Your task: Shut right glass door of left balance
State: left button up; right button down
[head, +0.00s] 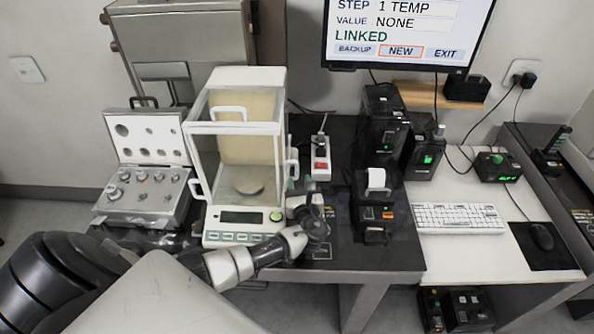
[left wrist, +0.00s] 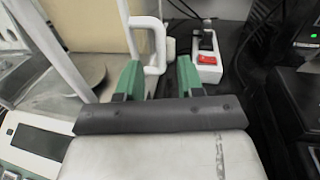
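The left balance (head: 243,228) is a white box with glass walls and a round pan (head: 249,188) inside. The handle of its right glass door (head: 293,168) stands out on the right side, and it also shows as a white loop in the left wrist view (left wrist: 161,48). I cannot tell clearly how far that door is open. My left gripper (head: 305,186) is beside the right side of the balance, near this handle. In the left wrist view its green fingertips (left wrist: 158,75) are apart, with the handle appearing between them, not clamped. My right gripper is not in view.
A power strip (head: 320,158) lies right of the balance. A weight case (head: 146,165) stands open at its left. A small printer (head: 375,205) and black devices (head: 380,130) stand further right. Some dark tabletop is bare in front of the power strip.

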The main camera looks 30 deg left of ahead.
aim_at(297, 172)
pick_arm(q)
jog(key=x, duration=0.4)
jog(key=shift+w+a, duration=0.25)
jog(key=shift+w, duration=0.1)
grip_shut()
